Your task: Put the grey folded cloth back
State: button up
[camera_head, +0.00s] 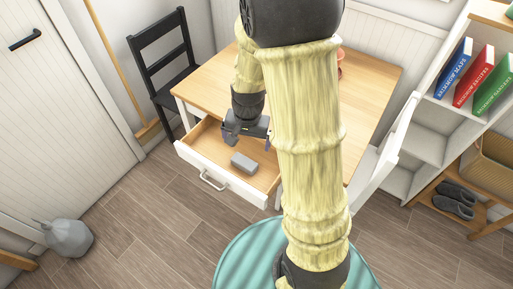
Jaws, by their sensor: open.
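A small grey block-shaped item (243,162), which looks like the grey folded cloth, lies in the open drawer (192,154) of the wooden table (215,82). My gripper (245,145) hangs over the drawer, just above and behind the cloth in the picture. Its jaws are open and the cloth lies apart from them, as far as I can see. My arm hides the right part of the drawer and much of the table top.
A black chair (160,62) stands left of the table. On the right are a shelf with several books (473,75), an open white door panel (388,150) and a rack with dark shoes (455,200). A grey jug-like object (68,238) sits on the floor at left.

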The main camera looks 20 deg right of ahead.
jog(key=s+r+n+t, duration=0.1)
jog(key=s+r+n, duration=0.5)
jog(key=s, duration=0.2)
jog(key=shift+s+d, duration=0.15)
jog(key=shift+s, duration=0.2)
dwell(0.6)
